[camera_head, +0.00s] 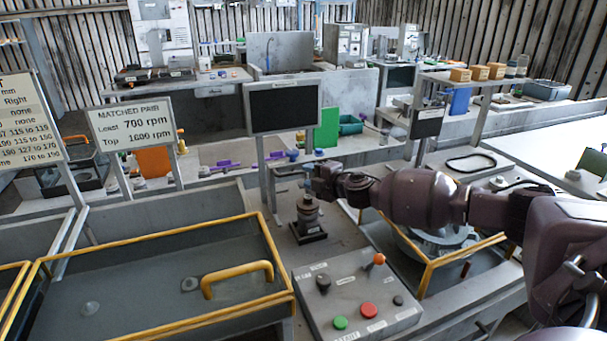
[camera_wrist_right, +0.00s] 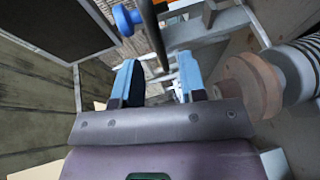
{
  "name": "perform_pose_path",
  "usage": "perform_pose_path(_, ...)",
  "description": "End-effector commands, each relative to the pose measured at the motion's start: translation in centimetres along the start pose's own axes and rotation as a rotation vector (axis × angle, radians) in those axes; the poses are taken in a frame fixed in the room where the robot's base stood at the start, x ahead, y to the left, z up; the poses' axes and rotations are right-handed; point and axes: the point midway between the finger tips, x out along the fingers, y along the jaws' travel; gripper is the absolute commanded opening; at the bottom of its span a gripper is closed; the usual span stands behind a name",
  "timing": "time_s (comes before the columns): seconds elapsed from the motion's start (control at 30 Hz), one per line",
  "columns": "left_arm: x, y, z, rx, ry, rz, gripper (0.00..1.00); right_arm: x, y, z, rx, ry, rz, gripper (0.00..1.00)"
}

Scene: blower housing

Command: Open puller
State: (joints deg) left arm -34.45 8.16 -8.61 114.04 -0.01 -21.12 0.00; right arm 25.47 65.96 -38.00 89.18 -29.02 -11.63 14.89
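I take the puller to be the dark upright fixture (camera_head: 308,215) on a square black base, at the centre of the head view; no label confirms this. My right gripper (camera_head: 312,182) is just above its top, reaching in from the right. In the right wrist view, the two blue fingers of the right gripper (camera_wrist_right: 158,68) are spread apart. A dark rod (camera_wrist_right: 160,45) shows in line with the gap; I cannot tell whether it is between the fingers or beyond them. Whether the fingers touch the fixture is hidden. My left gripper is out of view.
A dark screen (camera_head: 283,107) on posts stands close behind the gripper. A control box (camera_head: 357,295) with green and red buttons and an orange-tipped lever is in front. A yellow-framed cover (camera_head: 140,285) lies left. A yellow-edged opening (camera_head: 430,262) is under my right arm.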

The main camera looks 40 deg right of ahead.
Motion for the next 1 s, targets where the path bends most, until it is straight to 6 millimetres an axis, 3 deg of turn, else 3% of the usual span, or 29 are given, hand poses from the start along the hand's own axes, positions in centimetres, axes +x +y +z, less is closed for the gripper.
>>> perform_pose_path(0.23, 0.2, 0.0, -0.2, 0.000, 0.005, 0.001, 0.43, 2.5, 0.0, 0.0, 0.001, 0.000, 0.001, 0.38)
perform_pose_path(0.67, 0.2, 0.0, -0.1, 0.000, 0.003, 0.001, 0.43, 3.0, 0.0, 0.0, 0.000, 0.000, 0.000, 0.38)
perform_pose_path(0.9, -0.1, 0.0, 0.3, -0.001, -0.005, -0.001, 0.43, 3.0, 0.0, 0.0, 0.000, 0.000, 0.000, 0.01)
perform_pose_path(1.0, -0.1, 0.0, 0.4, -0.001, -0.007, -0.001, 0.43, 3.0, 0.0, 0.0, 0.000, 0.000, 0.000, 0.00)
